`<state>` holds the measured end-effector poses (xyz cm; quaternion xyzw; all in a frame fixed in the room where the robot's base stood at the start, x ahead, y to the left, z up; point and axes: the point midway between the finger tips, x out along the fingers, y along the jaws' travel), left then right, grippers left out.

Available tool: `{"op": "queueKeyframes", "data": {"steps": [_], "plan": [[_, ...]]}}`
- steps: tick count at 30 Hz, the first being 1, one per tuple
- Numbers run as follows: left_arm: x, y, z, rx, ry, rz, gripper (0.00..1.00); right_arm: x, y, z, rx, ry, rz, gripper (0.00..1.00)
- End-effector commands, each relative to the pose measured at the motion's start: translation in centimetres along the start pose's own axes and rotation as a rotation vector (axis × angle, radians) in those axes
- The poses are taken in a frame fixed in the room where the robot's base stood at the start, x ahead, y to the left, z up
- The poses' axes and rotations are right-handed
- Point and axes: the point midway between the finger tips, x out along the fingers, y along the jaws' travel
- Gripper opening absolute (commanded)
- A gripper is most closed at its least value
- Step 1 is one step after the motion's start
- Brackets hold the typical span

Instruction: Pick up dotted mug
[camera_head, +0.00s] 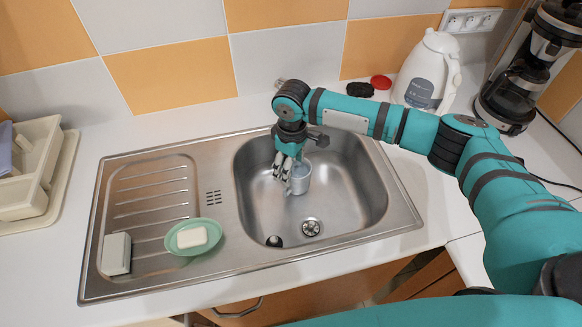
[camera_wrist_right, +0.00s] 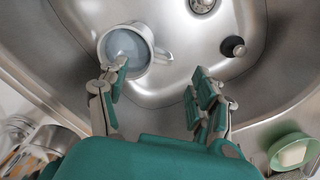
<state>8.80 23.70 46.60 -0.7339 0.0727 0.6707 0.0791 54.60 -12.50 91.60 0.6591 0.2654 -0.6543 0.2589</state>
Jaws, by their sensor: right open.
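A pale grey mug (camera_head: 302,183) stands in the sink basin; its dots cannot be made out. In the wrist view the mug (camera_wrist_right: 143,65) shows from above, with a bluish inside and its handle pointing right. My right gripper (camera_head: 287,180) reaches down into the basin at the mug's left side. In the wrist view the right gripper (camera_wrist_right: 158,78) is open and empty. Its left fingertip overlaps the mug's near rim; I cannot tell whether it touches. The handle lies ahead of the gap between the fingers. My left gripper is not in view.
The steel sink basin (camera_head: 365,190) surrounds the mug, with a drain (camera_head: 311,228) and a black plug (camera_head: 274,241) nearby. A green soap dish (camera_head: 174,246) sits on the drainboard. A white kettle (camera_head: 424,75) and coffee maker (camera_head: 515,90) stand at the back right.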

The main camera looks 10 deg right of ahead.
Motion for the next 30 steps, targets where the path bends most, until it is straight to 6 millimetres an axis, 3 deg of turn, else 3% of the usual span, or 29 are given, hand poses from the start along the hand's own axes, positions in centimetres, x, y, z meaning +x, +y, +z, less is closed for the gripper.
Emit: {"op": "queueKeyframes", "data": {"steps": [11, 20, 28, 30], "plan": [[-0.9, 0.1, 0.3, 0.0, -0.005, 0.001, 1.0, 3.0, -0.2, -0.1, -0.022, -0.015, 0.003, 0.66], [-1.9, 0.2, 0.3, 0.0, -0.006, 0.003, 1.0, 7.2, -0.6, -0.6, -0.018, -0.014, 0.003, 0.66], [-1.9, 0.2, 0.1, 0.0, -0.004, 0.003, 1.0, 7.7, -0.6, -0.7, -0.019, -0.012, 0.003, 0.66], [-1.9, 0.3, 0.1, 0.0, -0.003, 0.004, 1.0, 7.7, -0.6, -0.6, -0.019, -0.012, 0.003, 0.59]]}}
